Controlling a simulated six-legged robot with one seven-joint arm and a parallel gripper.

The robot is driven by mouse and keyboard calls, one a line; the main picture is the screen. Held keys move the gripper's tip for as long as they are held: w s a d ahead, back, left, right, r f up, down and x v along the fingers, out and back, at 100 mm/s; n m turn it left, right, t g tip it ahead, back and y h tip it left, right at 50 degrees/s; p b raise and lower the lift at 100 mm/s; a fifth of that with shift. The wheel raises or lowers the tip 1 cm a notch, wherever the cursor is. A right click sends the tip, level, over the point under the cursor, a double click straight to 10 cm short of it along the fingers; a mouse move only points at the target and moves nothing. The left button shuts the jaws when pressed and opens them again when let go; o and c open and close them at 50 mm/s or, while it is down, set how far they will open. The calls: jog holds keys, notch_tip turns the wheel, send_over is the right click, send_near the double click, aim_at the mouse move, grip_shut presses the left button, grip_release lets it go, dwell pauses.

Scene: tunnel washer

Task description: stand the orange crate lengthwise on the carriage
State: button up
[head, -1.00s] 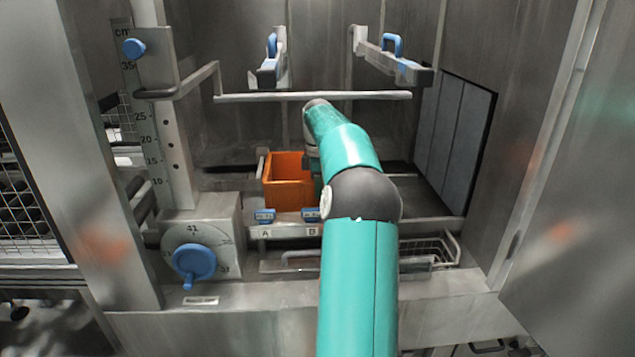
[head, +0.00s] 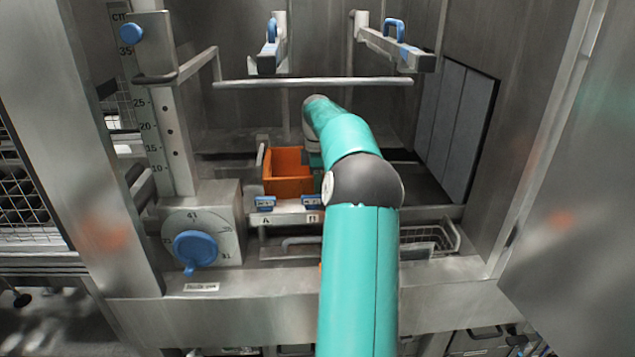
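The orange crate (head: 287,186) is upright and open at the top, inside the washer chamber at the picture's centre. It is behind the front rail (head: 288,218) with blue clips, and seems to rest on the carriage, most of which is hidden. My arm reaches in from the bottom and covers the crate's right side. My gripper is hidden behind my own arm near the crate's right end, so its fingers and any contact with the crate do not show.
A horizontal bar (head: 312,83) crosses above the crate. Blue-handled spray arms (head: 396,47) hang higher up. A height scale post (head: 172,120) and a dial with a blue knob (head: 195,249) stand at left. A wire basket (head: 430,238) sits at right front.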

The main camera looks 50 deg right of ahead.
notch_tip(320, 180, up, 14)
dwell(0.7)
jog(key=shift+s+f, duration=0.1)
jog(key=shift+f, duration=0.05)
